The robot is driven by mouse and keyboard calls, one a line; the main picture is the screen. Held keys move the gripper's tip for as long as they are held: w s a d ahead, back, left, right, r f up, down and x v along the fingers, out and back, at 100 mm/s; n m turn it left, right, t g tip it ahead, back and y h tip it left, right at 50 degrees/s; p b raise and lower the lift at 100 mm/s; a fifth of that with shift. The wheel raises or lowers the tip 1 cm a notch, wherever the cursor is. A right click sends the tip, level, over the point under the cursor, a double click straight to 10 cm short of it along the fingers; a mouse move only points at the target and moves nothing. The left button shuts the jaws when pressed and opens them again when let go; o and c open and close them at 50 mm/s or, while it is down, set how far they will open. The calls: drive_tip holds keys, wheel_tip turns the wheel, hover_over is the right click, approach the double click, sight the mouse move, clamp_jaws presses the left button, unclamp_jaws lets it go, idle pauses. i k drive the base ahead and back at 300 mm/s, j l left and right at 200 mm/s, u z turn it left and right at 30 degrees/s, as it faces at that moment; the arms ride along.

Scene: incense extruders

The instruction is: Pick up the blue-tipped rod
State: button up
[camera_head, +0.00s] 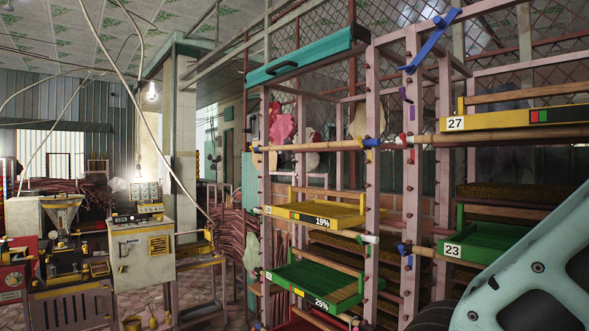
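Several wooden rods with coloured ends rest across the pink rack. One rod has a blue end (371,142) at the middle post, level with the upper shelf. Another blue end (403,248) shows lower, left of the green tray marked 23. I cannot tell which of these is the task's rod. A red end (401,139) and a white end (368,239) are close to them. My gripper is not in view. Only a teal part of my arm shows at the bottom right, covering the rack's lower right.
The pink rack (372,200) holds yellow trays (315,213) and green trays (320,282). A blue bar (432,40) slants across its top. A teal panel (308,55) juts out at the upper left. Machines (142,250) stand at left, with some floor between.

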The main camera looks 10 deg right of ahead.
sight(374, 142)
drive_tip(key=i+j+z, duration=0.1)
drive_tip(key=j, duration=0.25)
drive_tip(key=i+j+z, duration=0.1)
drive_tip(key=i+j, duration=0.2)
drive_tip(key=i+j+z, duration=0.1)
drive_tip(key=j, duration=0.3)
drive_tip(key=i, duration=0.1)
